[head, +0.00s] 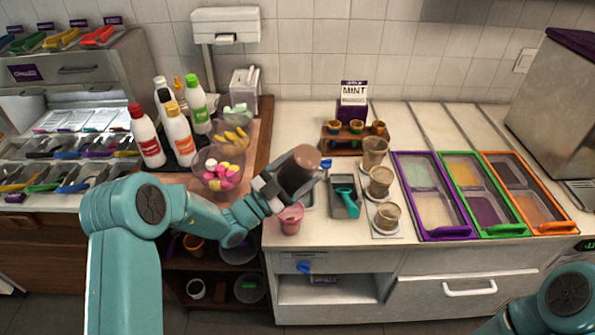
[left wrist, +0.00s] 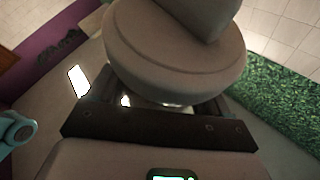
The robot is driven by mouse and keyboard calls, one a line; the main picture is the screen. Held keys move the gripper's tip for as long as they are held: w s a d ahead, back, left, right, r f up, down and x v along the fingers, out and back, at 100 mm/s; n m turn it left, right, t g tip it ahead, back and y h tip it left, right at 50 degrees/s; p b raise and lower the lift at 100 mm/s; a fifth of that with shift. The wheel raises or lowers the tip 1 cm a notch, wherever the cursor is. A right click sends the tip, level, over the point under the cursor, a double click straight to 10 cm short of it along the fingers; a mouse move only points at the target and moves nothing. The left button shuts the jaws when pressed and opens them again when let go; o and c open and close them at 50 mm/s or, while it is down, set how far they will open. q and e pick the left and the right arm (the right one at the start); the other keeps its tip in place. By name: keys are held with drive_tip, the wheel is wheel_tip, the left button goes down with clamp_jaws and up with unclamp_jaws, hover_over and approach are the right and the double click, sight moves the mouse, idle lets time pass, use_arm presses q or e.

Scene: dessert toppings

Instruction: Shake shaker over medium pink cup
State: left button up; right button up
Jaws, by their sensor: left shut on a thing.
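My left gripper (head: 272,190) is shut on the shaker (head: 295,174), a grey cylinder with a brown round end. The shaker is tilted, with its brown end up and toward the right. It is held in the air just above the pink cup (head: 291,219) in the picture; the height gap cannot be told. The pink cup stands near the counter's front edge, its top partly hidden by the gripper and shaker. In the left wrist view the shaker (left wrist: 172,65) fills the space between the fingers (left wrist: 165,104). My right arm shows only at the bottom right; its gripper is out of view.
A grey tray with a teal scoop (head: 345,196) lies right of the shaker. Several beige cups (head: 380,181) stand in a row beside it. Purple (head: 430,233), green and orange framed topping trays fill the right. Bowls of pink (head: 221,177) and yellow pieces and several bottles (head: 178,132) stand left.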

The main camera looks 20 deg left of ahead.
sight(298, 186)
use_arm(q)
drive_tip(key=shift+s+f+b, duration=0.1)
drive_tip(key=shift+f+b, duration=0.3)
drive_tip(key=shift+f, duration=0.45)
drive_tip(key=shift+f+b, duration=0.35)
drive_tip(key=shift+f, duration=0.35)
drive_tip(key=shift+f+b, duration=0.5)
drive_tip(key=shift+f, duration=0.3)
drive_tip(key=shift+f+b, duration=0.65)
drive_tip(key=shift+f, duration=0.5)
drive_tip(key=shift+r+p, duration=2.2)
drive_tip(key=shift+r, duration=1.5)
